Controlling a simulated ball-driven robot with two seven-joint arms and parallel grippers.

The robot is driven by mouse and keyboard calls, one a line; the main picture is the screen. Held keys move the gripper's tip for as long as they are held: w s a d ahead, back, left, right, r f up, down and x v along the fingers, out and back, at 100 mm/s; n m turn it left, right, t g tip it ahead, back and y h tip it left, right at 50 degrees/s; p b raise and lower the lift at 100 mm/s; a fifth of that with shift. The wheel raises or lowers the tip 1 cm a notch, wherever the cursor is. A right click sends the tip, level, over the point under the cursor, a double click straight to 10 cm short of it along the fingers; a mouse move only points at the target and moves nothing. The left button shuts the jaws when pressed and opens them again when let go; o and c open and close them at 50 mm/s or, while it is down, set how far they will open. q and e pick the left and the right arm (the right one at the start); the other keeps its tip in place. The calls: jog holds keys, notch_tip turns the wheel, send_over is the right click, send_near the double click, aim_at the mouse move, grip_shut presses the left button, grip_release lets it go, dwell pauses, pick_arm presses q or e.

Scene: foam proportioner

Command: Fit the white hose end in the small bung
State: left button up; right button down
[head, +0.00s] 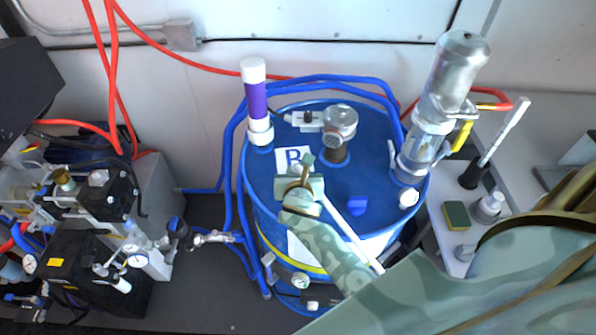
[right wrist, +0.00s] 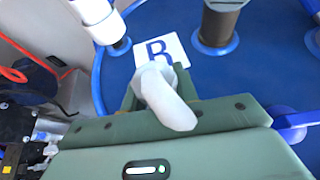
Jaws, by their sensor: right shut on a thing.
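My right gripper (head: 303,183) is over the top of the blue drum (head: 268,182), just in front of the white label marked with a letter. It is shut on the white hose (head: 345,232), which trails down to the lower right in the head view. In the right wrist view the bent white hose end (right wrist: 168,97) stands out between the fingers of the right gripper (right wrist: 160,90). I cannot make out an open small bung; the gripper and hose hide part of the lid. My left gripper is not in view.
A purple and white cylinder (head: 256,97), a grey-capped fitting (head: 339,122) and a tall metal unit (head: 445,85) stand on the drum. Blue hoses (head: 229,170) run around it. Pumps and gauges (head: 85,215) fill the left; a grey bench (head: 525,150) is at right.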

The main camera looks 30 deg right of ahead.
jog(key=shift+f, duration=0.45)
jog(key=c, duration=1.3)
grip_release()
jog(key=shift+c, duration=0.2)
